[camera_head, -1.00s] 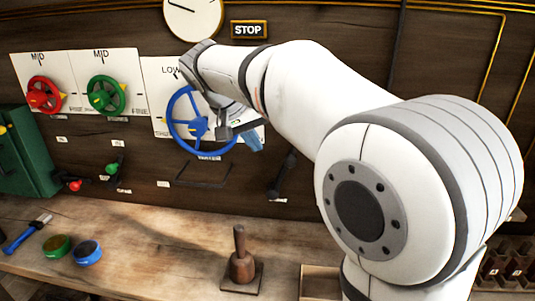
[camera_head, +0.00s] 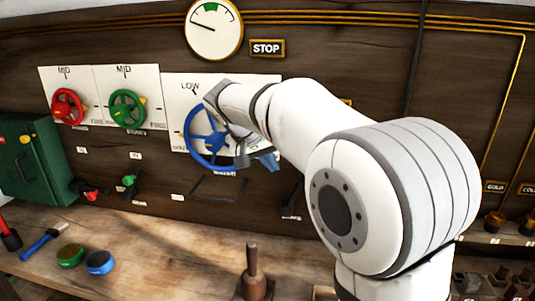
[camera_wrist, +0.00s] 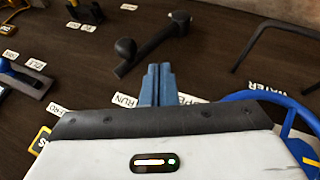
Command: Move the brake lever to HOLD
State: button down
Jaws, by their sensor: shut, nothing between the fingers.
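A black lever with a round knob (camera_wrist: 152,44) is mounted on the dark panel in the wrist view, beyond my fingertips. A RUN label (camera_wrist: 125,100) lies nearer to me; no HOLD label is readable. In the head view the dark lever (camera_head: 293,198) shows low on the panel, partly behind my arm. My gripper (camera_wrist: 158,72) has its blue fingers shut together and empty, appearing apart from the lever. In the head view the gripper (camera_head: 270,162) is just right of the blue wheel (camera_head: 190,130) and above the lever.
The blue wheel's rim (camera_wrist: 245,97) is close to my gripper's right in the wrist view. A black bracket (camera_wrist: 262,35) sticks out nearby. A blue-handled lever (camera_wrist: 20,75) is at the left. The wooden bench (camera_head: 180,250) holds a wooden-handled tool (camera_head: 253,275).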

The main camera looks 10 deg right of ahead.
jog(key=d+f, duration=0.4)
jog(key=d, duration=0.1)
jog(key=shift+w+d+p, duration=0.35)
jog(key=shift+w, duration=0.1)
